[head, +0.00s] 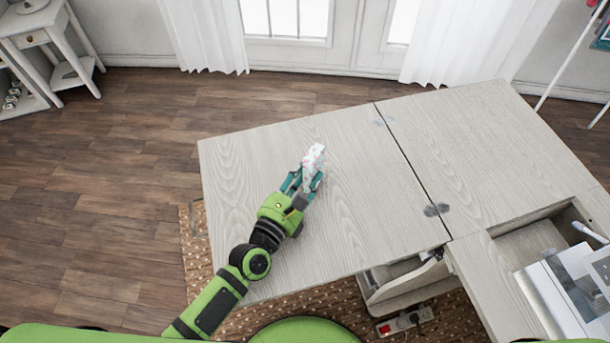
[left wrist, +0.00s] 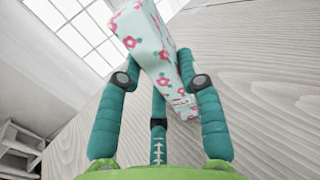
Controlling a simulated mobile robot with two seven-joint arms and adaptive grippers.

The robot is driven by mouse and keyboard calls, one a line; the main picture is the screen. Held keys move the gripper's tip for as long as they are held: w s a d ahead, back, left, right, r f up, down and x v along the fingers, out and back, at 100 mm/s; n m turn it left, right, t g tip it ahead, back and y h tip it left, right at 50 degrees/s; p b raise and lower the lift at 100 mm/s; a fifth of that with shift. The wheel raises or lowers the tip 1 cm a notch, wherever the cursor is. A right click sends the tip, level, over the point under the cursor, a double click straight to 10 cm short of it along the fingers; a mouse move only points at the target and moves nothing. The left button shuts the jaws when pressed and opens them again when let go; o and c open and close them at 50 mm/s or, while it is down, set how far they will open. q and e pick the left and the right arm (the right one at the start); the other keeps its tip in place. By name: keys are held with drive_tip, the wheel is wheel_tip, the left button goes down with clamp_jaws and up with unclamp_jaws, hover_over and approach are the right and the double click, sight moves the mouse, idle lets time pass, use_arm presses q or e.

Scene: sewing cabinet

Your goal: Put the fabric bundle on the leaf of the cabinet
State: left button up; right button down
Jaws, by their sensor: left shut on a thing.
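The fabric bundle (head: 313,160) is a pale, flower-printed block. My left gripper (head: 303,184) is shut on it, over the cabinet's leaf (head: 258,152), the wide pale wood panel left of the seam. In the left wrist view, the bundle (left wrist: 146,37) shows pink flowers on mint cloth, tilted between the teal fingers (left wrist: 160,85). The leaf's wood grain (left wrist: 265,80) fills the right of that view. I cannot tell whether the bundle touches the leaf. My right gripper is not in view.
The cabinet's other top panel (head: 485,145) lies right of the hinged seam. An open drawer (head: 405,280) hangs below the front edge. A white machine or booklet (head: 565,290) sits at the right. The leaf around the bundle is bare. A woven rug (head: 195,260) lies below.

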use_arm(q)
drive_tip(key=o, duration=1.1)
drive_tip(key=shift+c, duration=0.2)
drive_tip(key=shift+r+p, duration=0.2)
drive_tip(key=shift+p, duration=0.15)
drive_tip(key=v, duration=0.3)
drive_tip(key=b+v, duration=0.1)
drive_tip(key=v, duration=0.3)
drive_tip(key=b+v, duration=0.1)
drive_tip(key=v, duration=0.2)
drive_tip(key=shift+s+a+f, duration=0.15)
drive_tip(key=shift+s+f, duration=0.1)
drive_tip(key=shift+s, duration=0.05)
drive_tip(key=shift+s+a+r, duration=0.15)
drive_tip(key=shift+s+a, duration=0.15)
drive_tip(key=shift+s, duration=0.3)
